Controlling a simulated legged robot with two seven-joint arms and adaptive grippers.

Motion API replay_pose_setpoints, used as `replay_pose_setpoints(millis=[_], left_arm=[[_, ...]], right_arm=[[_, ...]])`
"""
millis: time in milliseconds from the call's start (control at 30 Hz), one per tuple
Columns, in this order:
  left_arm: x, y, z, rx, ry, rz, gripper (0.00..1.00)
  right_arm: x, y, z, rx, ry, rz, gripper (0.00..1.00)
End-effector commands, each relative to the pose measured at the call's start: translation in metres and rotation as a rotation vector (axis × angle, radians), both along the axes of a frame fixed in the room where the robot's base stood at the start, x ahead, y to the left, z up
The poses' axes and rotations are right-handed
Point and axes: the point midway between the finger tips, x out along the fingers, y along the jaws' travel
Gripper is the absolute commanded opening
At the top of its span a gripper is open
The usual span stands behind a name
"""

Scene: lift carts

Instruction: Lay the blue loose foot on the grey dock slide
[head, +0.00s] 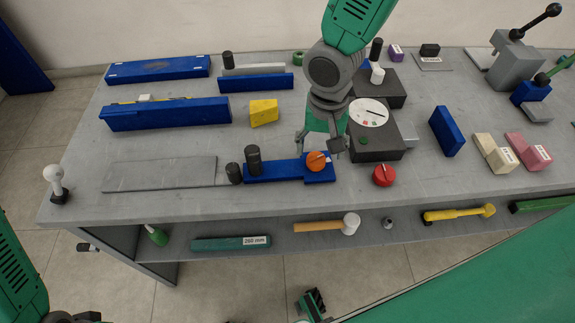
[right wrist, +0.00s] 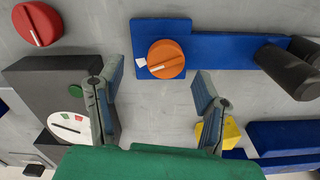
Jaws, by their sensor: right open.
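A flat blue piece (head: 288,171), which I take for the loose foot, lies on the bench with an orange knob (head: 317,161) on its wider right end and a black post (head: 253,159) near its left end. It also shows in the right wrist view (right wrist: 225,48). A thin grey plate (head: 160,174), which I take for the dock slide, lies to its left, with a short black cylinder (head: 234,173) between them. My right gripper (head: 320,148) is open and empty above the bench, close to the knob end. Its parted fingers (right wrist: 155,85) show in the right wrist view.
A dark box with a white dial (head: 375,145) and a red knob (head: 383,175) stand right of my right gripper. A blue block (head: 447,130) stands further right. A yellow block (head: 263,112) and long blue blocks (head: 165,114) lie behind. A lower shelf holds a mallet (head: 325,225).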

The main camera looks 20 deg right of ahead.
Motion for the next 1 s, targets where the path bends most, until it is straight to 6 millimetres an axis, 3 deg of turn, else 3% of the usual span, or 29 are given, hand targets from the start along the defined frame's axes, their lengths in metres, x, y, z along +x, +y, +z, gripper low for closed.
replay_pose_setpoints(millis=[200, 500, 533, 667, 700, 1000], left_arm=[[0.000, 0.000, -0.005, 0.000, 0.000, 0.000, 0.51], [0.000, 0.000, -0.005, 0.000, 0.000, 0.000, 0.51], [0.000, 0.000, -0.005, 0.000, 0.000, 0.000, 0.51], [0.000, 0.000, -0.005, 0.000, 0.000, 0.000, 0.51], [0.000, 0.000, -0.005, 0.000, 0.000, 0.000, 0.51], [0.000, 0.000, -0.004, 0.000, 0.000, 0.000, 0.51]], right_arm=[[-0.001, 0.002, -0.033, -0.003, 0.003, 0.001, 0.60], [-0.001, 0.001, -0.038, 0.001, 0.000, 0.001, 0.60], [-0.001, 0.000, -0.038, 0.001, 0.000, 0.001, 0.53], [-0.001, 0.001, -0.039, 0.000, 0.000, 0.001, 0.07], [-0.001, 0.001, -0.038, 0.000, 0.000, 0.001, 0.00], [0.000, 0.002, -0.036, 0.000, 0.000, 0.001, 0.00]])
